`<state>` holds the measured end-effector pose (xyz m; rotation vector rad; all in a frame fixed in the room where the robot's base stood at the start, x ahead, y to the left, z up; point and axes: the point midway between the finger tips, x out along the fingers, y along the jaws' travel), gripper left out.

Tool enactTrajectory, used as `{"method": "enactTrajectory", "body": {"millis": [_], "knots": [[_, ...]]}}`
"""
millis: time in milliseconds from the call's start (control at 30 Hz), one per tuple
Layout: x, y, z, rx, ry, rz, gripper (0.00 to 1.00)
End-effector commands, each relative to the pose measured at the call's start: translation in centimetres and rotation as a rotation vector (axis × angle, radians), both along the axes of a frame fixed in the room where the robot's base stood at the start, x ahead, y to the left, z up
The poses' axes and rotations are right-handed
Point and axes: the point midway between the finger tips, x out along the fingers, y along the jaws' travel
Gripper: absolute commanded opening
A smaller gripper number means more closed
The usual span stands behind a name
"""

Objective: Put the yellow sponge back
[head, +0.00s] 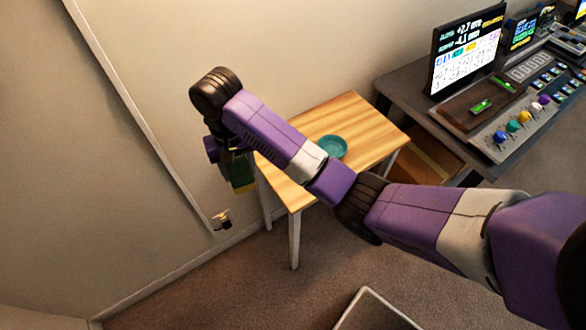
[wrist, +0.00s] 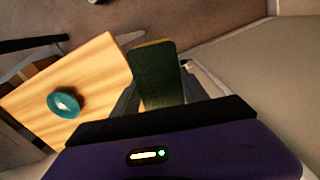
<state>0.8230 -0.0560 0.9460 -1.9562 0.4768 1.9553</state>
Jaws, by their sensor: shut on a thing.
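The yellow sponge (head: 243,178) hangs in my gripper (head: 236,158) at the left end of a small wooden table, in front of the wall. In the wrist view the sponge (wrist: 160,72) shows a dark green face with a thin yellow edge at its top. The fingers of my gripper (wrist: 162,100) are shut on its sides. A teal dish (head: 332,146) sits on the table (head: 364,113). The dish (wrist: 64,103) also shows in the wrist view, left of the sponge. The sponge appears beyond the table's edge, over the floor.
A dark desk (head: 400,88) with a monitor (head: 466,50) and a control panel with coloured knobs stands at the right. A wall outlet with a plug (head: 222,218) is low on the wall. A pale-rimmed container (head: 372,296) is at the bottom. Carpet between is clear.

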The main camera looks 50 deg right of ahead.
Motion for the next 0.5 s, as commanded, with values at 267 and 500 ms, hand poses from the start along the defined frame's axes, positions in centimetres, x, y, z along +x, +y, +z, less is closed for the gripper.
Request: {"method": "enactTrajectory", "body": {"millis": [267,500], "knots": [[-0.3,-10.8,6.0,0.001,0.0,-0.365,0.14],[-3.1,-16.8,6.9,0.001,0.0,-0.561,0.14]]}}
